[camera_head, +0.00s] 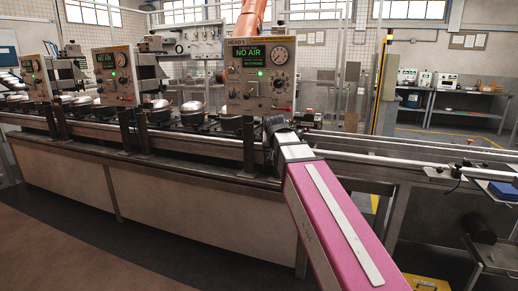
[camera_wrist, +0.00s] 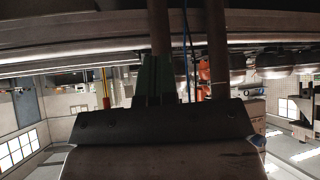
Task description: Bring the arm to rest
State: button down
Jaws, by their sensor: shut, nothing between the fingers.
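My magenta arm with a pale strip (camera_head: 340,225) reaches from the lower right of the head view up to the bench line. My gripper (camera_head: 276,124) is the dark end of the arm, at the bench's near rail in front of the HEAD 1 panel. It is shut and empty. In the wrist view the room appears upside down, and the dark gripper body (camera_wrist: 160,125) fills the lower middle. I cannot tell whether the gripper touches the rail.
A long bench (camera_head: 160,185) with a metal rail runs across the head view. Test panels showing "NO AIR" (camera_head: 262,75) stand behind it, with several silver-topped compressors (camera_head: 192,112). A blue item (camera_head: 503,190) lies at the right. Open floor (camera_head: 70,240) shows at the lower left.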

jog(key=s+d+f+g, duration=0.2)
jog(key=s+d+f, duration=0.2)
jog(key=s+f, duration=0.3)
jog(key=s+d+f+g, duration=0.3)
jog(key=s+f, duration=0.4)
jog(key=f, duration=1.1)
jog(key=s+d+f+g, duration=0.3)
jog(key=s+d+f, duration=0.2)
jog(key=f, duration=0.7)
jog(key=shift+s+d+f+n+y, duration=0.2)
jog(key=shift+s+n+y, duration=0.2)
jog(key=shift+s, duration=0.65)
